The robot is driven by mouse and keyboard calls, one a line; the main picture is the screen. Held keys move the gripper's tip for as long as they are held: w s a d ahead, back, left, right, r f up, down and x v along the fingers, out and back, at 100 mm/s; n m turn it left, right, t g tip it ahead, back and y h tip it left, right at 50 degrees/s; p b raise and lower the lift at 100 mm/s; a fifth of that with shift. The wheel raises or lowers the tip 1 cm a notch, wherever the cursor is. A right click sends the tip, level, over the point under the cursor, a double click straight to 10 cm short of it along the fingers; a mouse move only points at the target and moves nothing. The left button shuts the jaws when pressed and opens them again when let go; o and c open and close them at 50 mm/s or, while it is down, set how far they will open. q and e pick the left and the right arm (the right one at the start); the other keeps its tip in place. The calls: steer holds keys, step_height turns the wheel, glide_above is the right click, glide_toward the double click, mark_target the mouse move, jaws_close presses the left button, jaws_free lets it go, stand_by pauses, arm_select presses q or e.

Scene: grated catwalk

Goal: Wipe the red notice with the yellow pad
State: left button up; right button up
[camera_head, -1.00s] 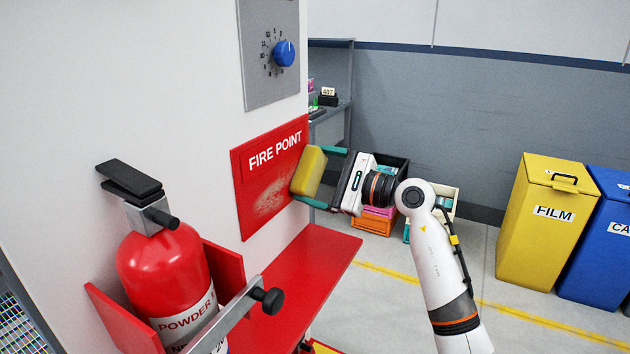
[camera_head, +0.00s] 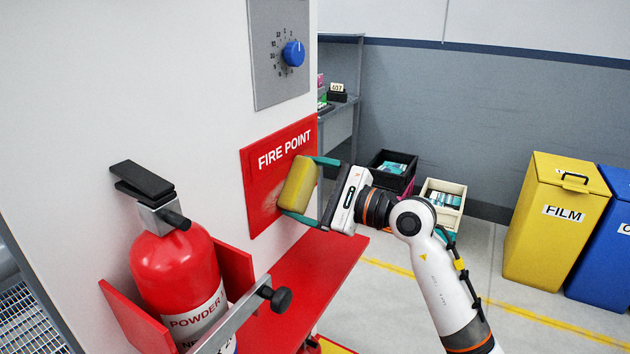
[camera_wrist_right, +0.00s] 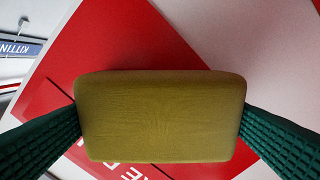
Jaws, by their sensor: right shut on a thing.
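The red notice (camera_head: 262,182) with the white words FIRE POINT is on the white wall panel, left of centre in the head view. A pale smudge shows on its lower part, partly hidden by the pad. My right gripper (camera_head: 306,188) is shut on the yellow pad (camera_head: 299,185) and holds it at the notice's lower right; whether it touches cannot be told for certain. In the right wrist view the pad (camera_wrist_right: 160,115) sits between the two green fingers, with the red notice (camera_wrist_right: 150,40) behind it. My left gripper is not in view.
A red fire extinguisher (camera_head: 175,272) stands in a red bracket at left, with a metal arm and black knob (camera_head: 281,299). A red shelf (camera_head: 305,275) juts out below the notice. A dial panel (camera_head: 279,55) is above. Crates (camera_head: 390,172) and a yellow bin (camera_head: 552,225) stand beyond.

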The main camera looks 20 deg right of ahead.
mark_target(262, 207)
steer(key=shift+s+a+p, duration=0.4)
steer(key=shift+s+a, duration=0.5)
steer(key=shift+a, duration=0.25)
steer(key=shift+s+a+p, duration=0.35)
steer(key=shift+s+a, duration=0.5)
steer(key=shift+a, duration=0.3)
steer(key=shift+s+a+p, duration=0.4)
steer(key=shift+s+a, duration=0.5)
steer(key=shift+a, duration=0.25)
steer(key=shift+s+d+f+b, duration=0.15)
steer(key=shift+s+d+b, duration=0.3)
steer(key=shift+s, duration=0.15)
steer(key=shift+b+v, duration=0.75)
steer(key=shift+v, duration=1.5)
